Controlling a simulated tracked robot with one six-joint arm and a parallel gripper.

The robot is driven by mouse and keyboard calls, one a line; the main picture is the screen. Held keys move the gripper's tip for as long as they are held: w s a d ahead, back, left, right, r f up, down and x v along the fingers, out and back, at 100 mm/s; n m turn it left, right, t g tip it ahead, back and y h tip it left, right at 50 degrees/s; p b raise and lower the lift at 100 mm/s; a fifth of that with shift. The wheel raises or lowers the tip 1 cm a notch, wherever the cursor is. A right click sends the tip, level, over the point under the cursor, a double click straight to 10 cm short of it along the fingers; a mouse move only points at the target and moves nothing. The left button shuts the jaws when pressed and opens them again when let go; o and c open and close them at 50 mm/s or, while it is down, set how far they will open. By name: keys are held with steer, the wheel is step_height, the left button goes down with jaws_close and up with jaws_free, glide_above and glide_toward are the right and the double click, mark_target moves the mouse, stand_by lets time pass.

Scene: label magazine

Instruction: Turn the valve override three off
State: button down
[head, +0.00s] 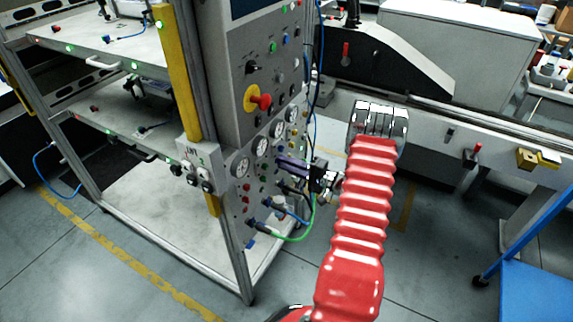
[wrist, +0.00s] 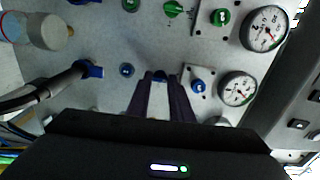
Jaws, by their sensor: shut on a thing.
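The control panel (head: 240,150) is a grey upright face with gauges, knobs and valves. My gripper (head: 280,162) reaches in from the right, its purple fingers against the panel's lower part. In the wrist view my gripper (wrist: 160,84) is shut on a small dark blue knob (wrist: 160,74), mostly hidden between the fingertips. Another blue knob (wrist: 198,86) sits on a light plate just to the right. A third blue knob (wrist: 127,70) is to the left. No label can be read, so I cannot tell which is valve override three, or its setting.
Two gauges (wrist: 240,90) (wrist: 265,28) are on the right. A green valve (wrist: 174,10) and a green knob (wrist: 220,17) are above. A blue-ended hose fitting (wrist: 90,70) juts out on the left. A red-and-yellow emergency stop (head: 258,98) is higher on the panel.

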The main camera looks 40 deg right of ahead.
steer(key=c, duration=2)
jaws_free()
steer(key=shift+s+a+f, duration=0.1)
steer(key=shift+a+f, duration=0.1)
steer(key=shift+f, duration=0.05)
steer(key=o, duration=0.4)
steer(key=shift+d+r, duration=0.1)
steer(key=v, duration=1.3)
steer(key=shift+s+d, duration=0.1)
steer(key=shift+s, duration=0.2)
